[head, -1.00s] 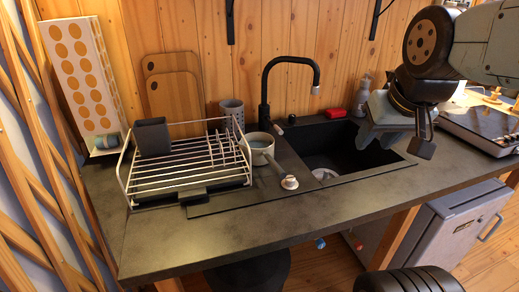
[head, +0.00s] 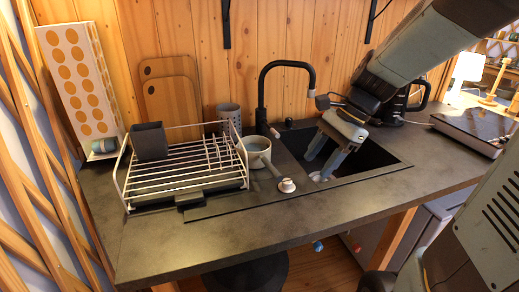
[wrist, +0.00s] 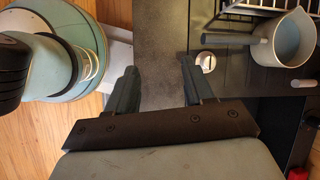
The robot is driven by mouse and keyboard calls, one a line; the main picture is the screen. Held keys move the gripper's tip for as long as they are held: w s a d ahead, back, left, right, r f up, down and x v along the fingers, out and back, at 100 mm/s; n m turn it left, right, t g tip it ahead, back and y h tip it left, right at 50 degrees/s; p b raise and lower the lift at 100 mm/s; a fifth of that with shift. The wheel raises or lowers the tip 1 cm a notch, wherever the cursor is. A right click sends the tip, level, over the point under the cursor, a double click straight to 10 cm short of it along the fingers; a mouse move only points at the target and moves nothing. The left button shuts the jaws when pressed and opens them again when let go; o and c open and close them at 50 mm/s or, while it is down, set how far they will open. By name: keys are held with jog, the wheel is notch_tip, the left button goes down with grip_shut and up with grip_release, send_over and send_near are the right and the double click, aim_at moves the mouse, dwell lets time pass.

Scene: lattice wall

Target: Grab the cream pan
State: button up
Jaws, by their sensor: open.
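The cream pan (head: 257,146) stands on the counter just right of the dish rack, its handle pointing toward the front right. In the wrist view the pan (wrist: 296,38) is at the upper right, its handle reaching left. My gripper (head: 322,166) is open and empty, fingers pointing down over the sink area, to the right of the pan and apart from it. In the wrist view the gripper (wrist: 158,75) has a clear gap between its fingers, with the dark counter behind.
The dish rack (head: 185,168) stands left of the pan, with a dark cup (head: 151,140) in it. The black faucet (head: 262,95) rises behind the pan. A small pale knob (head: 287,185) sits in front. The sink (head: 365,158) is right. The front counter is clear.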

jog(key=w+f+m+y, duration=0.4)
jog(key=w+m, duration=0.1)
jog(key=m, duration=0.3)
jog(key=w+f+m+t+y, duration=0.1)
jog(key=w+f+m+y, duration=0.2)
jog(key=w+m, duration=0.3)
jog(key=w+a+f+m+t+y, duration=0.1)
jog(key=w+f+m+y, duration=0.3)
jog(key=m, duration=0.5)
jog(key=shift+w+f+m+y, duration=0.3)
jog(key=shift+w+y, duration=0.3)
jog(key=shift+w, duration=0.3)
jog(key=shift+w+f+m+t, duration=0.3)
jog(key=shift+w+m, duration=0.1)
jog(key=shift+m, duration=0.2)
jog(key=a, duration=0.4)
jog(key=w+a, duration=0.1)
jog(key=a, duration=0.8)
jog(key=shift+w+a, duration=0.2)
jog(key=shift+w, duration=0.15)
grip_shut()
